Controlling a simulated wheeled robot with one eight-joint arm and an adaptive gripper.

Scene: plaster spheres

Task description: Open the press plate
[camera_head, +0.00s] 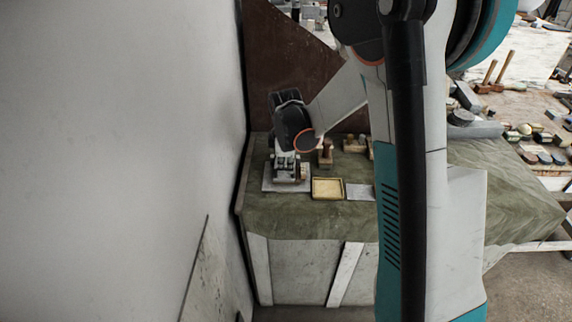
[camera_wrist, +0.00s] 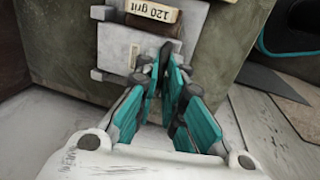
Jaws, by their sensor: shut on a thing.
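My gripper (camera_head: 286,160) points down over a small grey press (camera_head: 268,185) on the left end of the green-covered table. In the wrist view its teal-padded fingers (camera_wrist: 156,62) are nearly together at the near edge of the grey press plate (camera_wrist: 118,45). The jaws are shut on a part of the plate there, but the fingers hide the exact grip. Small grey lugs stick out at the plate's left side. Whether the plate is lifted cannot be told.
A yellow-rimmed tray (camera_head: 327,197) and a grey flat plate (camera_head: 360,192) lie right of the press. Wooden blocks (camera_head: 325,151) stand behind. A "120 grit" block (camera_wrist: 153,12) is beyond the fingertips. A pale wall (camera_head: 120,150) bounds the left.

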